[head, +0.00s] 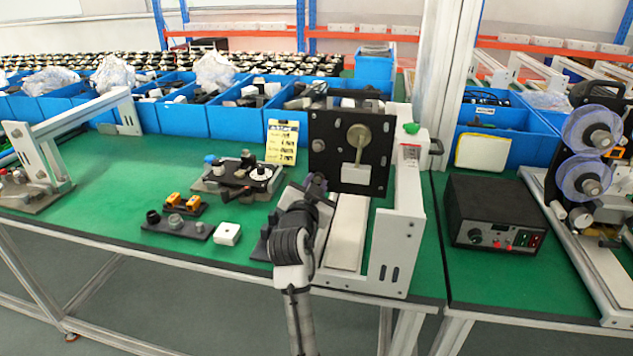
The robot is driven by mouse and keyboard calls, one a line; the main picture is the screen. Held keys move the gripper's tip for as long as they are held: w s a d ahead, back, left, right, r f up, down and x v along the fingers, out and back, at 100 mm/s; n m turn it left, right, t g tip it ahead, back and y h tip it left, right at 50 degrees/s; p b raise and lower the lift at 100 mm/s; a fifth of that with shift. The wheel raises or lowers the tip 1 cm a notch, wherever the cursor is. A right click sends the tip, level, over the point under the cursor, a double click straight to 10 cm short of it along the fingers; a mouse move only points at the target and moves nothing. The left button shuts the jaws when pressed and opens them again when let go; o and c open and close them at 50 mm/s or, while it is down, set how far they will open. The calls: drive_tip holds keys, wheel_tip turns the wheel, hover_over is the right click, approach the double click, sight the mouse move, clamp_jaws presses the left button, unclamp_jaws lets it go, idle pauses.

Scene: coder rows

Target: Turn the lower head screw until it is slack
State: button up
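A machine with a white frame (402,235) and a black upright plate (375,184) stands at the right end of the green bench. A round brass-coloured disc (359,135) and a pale block (354,173) are on the plate's face. A green knob (411,128) sits on top of the frame. My gripper (316,184) is at the end of my arm, just left of and below the plate; I cannot tell if it touches anything. Its fingers are dark, small and partly hidden by my wrist. I cannot make out the lower head screw.
A grey base with black fittings (238,174), orange-topped parts (183,202), a dark block row (177,227) and a white box (227,234) lie left of my arm. Blue bins (236,121) line the back. A black control box (493,213) stands right.

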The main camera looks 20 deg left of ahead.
clamp_jaws()
drive_tip(key=n+p, duration=0.2)
drive_tip(key=shift+r+n, duration=0.25)
drive_tip(key=shift+n, duration=0.15)
drive_tip(key=n+p, duration=0.2)
drive_tip(key=n, duration=0.1)
drive_tip(key=n+p, duration=0.2)
drive_tip(key=shift+n, duration=0.3)
drive_tip(key=shift+s+f+n, duration=0.1)
drive_tip(key=shift+f+n, duration=0.15)
drive_tip(key=shift+n, duration=0.45)
drive_tip(key=shift+o, duration=1.6)
unclamp_jaws()
